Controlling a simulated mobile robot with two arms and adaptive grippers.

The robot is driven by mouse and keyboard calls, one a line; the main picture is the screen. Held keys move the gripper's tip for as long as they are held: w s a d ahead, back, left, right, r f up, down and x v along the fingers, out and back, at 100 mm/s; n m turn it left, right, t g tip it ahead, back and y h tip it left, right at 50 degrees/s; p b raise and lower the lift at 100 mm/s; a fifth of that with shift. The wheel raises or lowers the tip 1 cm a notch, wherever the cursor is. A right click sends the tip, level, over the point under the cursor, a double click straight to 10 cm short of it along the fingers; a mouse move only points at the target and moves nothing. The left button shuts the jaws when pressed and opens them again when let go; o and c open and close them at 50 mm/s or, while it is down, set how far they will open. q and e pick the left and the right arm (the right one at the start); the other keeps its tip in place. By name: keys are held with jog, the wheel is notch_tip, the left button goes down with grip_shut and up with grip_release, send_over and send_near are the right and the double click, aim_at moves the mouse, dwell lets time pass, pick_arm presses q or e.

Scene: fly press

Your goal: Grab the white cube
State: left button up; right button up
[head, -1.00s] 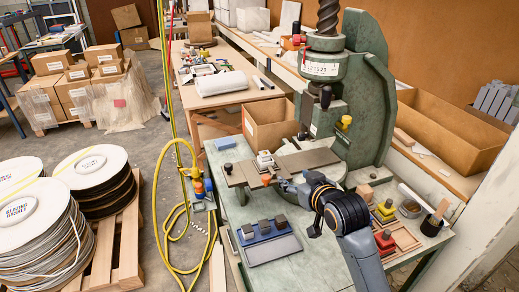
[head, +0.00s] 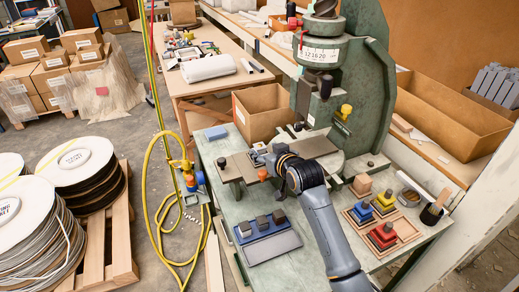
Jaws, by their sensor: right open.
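The white cube (head: 258,147) is a small pale block on the brown plate (head: 235,168) of the fly press. It is partly hidden by my right gripper (head: 265,156), which is at the cube from the right. The right gripper is open; my dark wrist covers part of it, and I cannot tell whether its fingers touch the cube. My left gripper is not in view.
The green fly press (head: 355,100) rises close behind my right arm. A blue tray with grey blocks (head: 262,228) and a wooden tray with coloured stepped blocks (head: 393,240) stand on the bench. A cardboard box (head: 258,112) is behind the plate.

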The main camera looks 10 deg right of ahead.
aim_at(260, 146)
jog(key=shift+w, duration=0.45)
jog(key=p+x, duration=0.1)
jog(key=x, duration=0.2)
jog(key=shift+w, duration=0.15)
jog(key=shift+w+f, duration=0.25)
jog(key=shift+w, duration=0.2)
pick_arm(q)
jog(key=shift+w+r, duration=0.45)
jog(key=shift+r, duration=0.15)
pick_arm(e)
jog(key=shift+c, duration=0.4)
jog(key=c, duration=1.1)
grip_shut()
jog(key=shift+r, duration=0.1)
